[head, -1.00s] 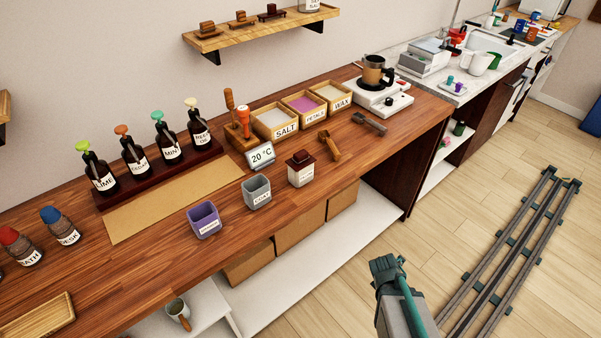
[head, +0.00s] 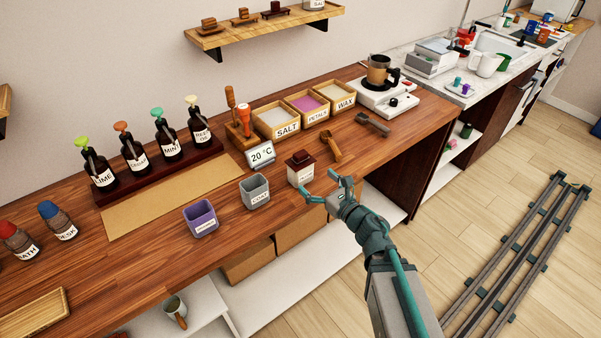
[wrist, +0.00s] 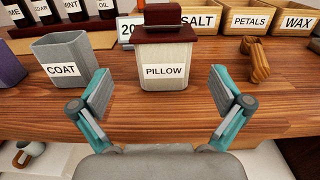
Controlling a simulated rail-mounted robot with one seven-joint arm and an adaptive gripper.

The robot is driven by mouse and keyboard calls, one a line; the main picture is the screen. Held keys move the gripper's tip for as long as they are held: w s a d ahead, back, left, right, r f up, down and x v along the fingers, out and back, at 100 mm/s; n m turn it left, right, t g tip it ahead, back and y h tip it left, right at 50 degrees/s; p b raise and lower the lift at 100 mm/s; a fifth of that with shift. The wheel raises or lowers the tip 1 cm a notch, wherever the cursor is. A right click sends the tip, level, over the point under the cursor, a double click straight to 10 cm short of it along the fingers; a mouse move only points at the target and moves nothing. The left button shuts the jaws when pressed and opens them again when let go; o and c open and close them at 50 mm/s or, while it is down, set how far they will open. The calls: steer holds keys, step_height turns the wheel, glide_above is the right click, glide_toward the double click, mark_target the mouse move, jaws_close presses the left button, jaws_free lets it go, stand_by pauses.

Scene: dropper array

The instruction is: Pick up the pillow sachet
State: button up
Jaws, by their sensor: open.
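The pillow sachet is not clearly visible as a separate item. A light container labelled PILLOW (wrist: 164,72) stands upright near the counter's front edge, with a dark brown handled block (wrist: 168,25) on top covering its opening. In the head view the labelled container (head: 300,176) is right of the grey COAT container (head: 255,191). My gripper (head: 320,186) is open and empty, just in front of the PILLOW container. In the wrist view its fingers (wrist: 164,95) are spread to either side of the container's front, apart from it.
A purple container (head: 201,219) stands left of COAT. A wooden scoop (head: 330,147) lies right of and behind PILLOW. Open boxes labelled SALT (head: 287,131), PETALS and WAX stand behind. A temperature display (head: 261,155) is behind COAT. The counter's front edge is close below my gripper.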

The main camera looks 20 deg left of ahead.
mark_target(306, 171)
steer(key=p+x, duration=0.1)
steer(key=x, duration=0.4)
steer(key=shift+d, duration=0.15)
steer(key=p+x, duration=0.3)
steer(key=x, duration=0.1)
steer(key=shift+w+a+f, duration=0.15)
steer(key=shift+w+a, duration=0.05)
steer(key=shift+w, duration=0.2)
steer(key=shift+w+a+f, duration=0.1)
steer(key=shift+w+a, duration=0.1)
steer(key=shift+a, duration=0.2)
steer(key=c, duration=1)
